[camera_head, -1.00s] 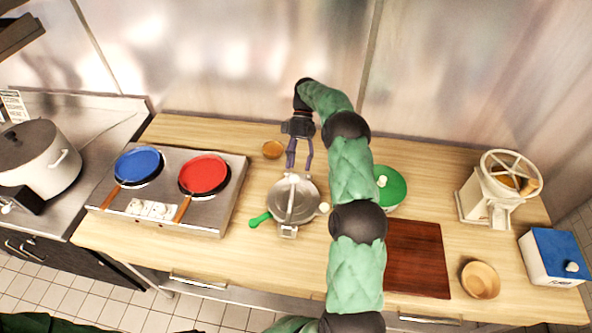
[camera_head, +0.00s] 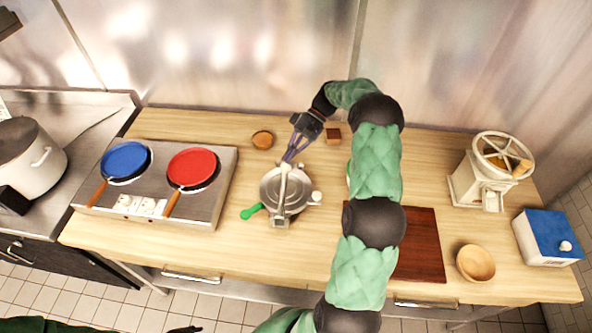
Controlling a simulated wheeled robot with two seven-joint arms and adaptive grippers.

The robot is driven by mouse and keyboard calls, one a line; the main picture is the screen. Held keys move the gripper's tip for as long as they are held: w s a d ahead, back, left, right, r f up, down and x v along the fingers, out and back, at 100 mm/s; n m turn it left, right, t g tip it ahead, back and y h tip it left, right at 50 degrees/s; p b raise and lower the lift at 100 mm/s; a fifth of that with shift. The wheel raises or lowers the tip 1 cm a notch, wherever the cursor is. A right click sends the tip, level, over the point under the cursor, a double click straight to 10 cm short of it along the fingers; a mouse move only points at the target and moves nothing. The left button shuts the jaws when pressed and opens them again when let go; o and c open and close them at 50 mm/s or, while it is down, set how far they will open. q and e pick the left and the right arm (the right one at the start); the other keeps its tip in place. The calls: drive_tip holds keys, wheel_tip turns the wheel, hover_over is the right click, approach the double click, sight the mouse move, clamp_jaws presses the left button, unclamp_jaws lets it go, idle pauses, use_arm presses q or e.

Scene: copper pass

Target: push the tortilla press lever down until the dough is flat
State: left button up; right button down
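The tortilla press (camera_head: 270,190) is a round grey metal press on the wooden counter, left of my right arm. Its pale lever (camera_head: 283,185) lies across the top from back to front. A green handle (camera_head: 252,211) sticks out at its front left. My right gripper (camera_head: 288,159) reaches in from behind, with its purple fingertips at or just above the lever's back end. Contact and finger gap are too small to judge. No dough shows. A dark piece at the bottom edge may be part of my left gripper (camera_head: 186,329); its fingers cannot be made out.
Left of the press is a griddle (camera_head: 208,212) with blue (camera_head: 125,159) and red (camera_head: 191,167) pans. Behind are a small brown bowl (camera_head: 262,139) and a brown block (camera_head: 333,135). Right are a cutting board (camera_head: 424,250), a wooden bowl (camera_head: 476,263), a mill (camera_head: 485,180) and a blue-topped box (camera_head: 548,240).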

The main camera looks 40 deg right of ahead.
drive_tip(key=s+d+f+m+t+h+b, duration=0.55)
drive_tip(key=m+t, duration=0.55)
drive_tip(key=m, duration=0.9)
drive_tip(key=shift+h, duration=0.65)
drive_tip(key=x, duration=0.8)
drive_tip(key=shift+s+d+f, duration=0.1)
drive_tip(key=shift+d+f, duration=0.1)
drive_tip(key=shift+f, duration=0.3)
drive_tip(key=shift+r, duration=0.1)
drive_tip(key=shift+s+a+r, duration=0.1)
drive_tip(key=shift+a+r, duration=0.25)
drive_tip(key=shift+r, duration=0.3)
drive_tip(key=shift+d, duration=0.1)
